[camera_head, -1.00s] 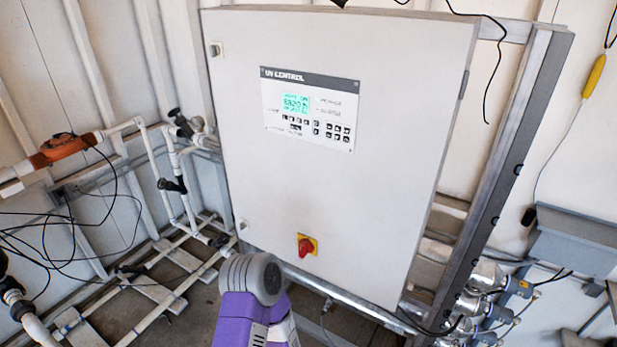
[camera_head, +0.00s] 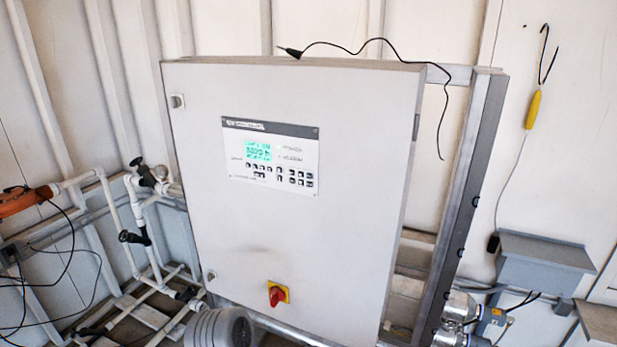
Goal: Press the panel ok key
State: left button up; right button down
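The UV control panel (camera_head: 270,187) is a white plate with a dark title strip on the front of a large white cabinet (camera_head: 330,235). It has a lit green display (camera_head: 257,150) and rows of small dark keys (camera_head: 291,175) below and to the right of it. The key labels are too small to read, so I cannot tell which one is the ok key. Neither gripper shows.
A red rotary switch (camera_head: 277,295) on a yellow plate sits low on the cabinet door. White pipes (camera_head: 140,225) and black cables are at the left. A metal post (camera_head: 462,210) and a grey box (camera_head: 543,265) stand at the right. Nothing blocks the panel's front.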

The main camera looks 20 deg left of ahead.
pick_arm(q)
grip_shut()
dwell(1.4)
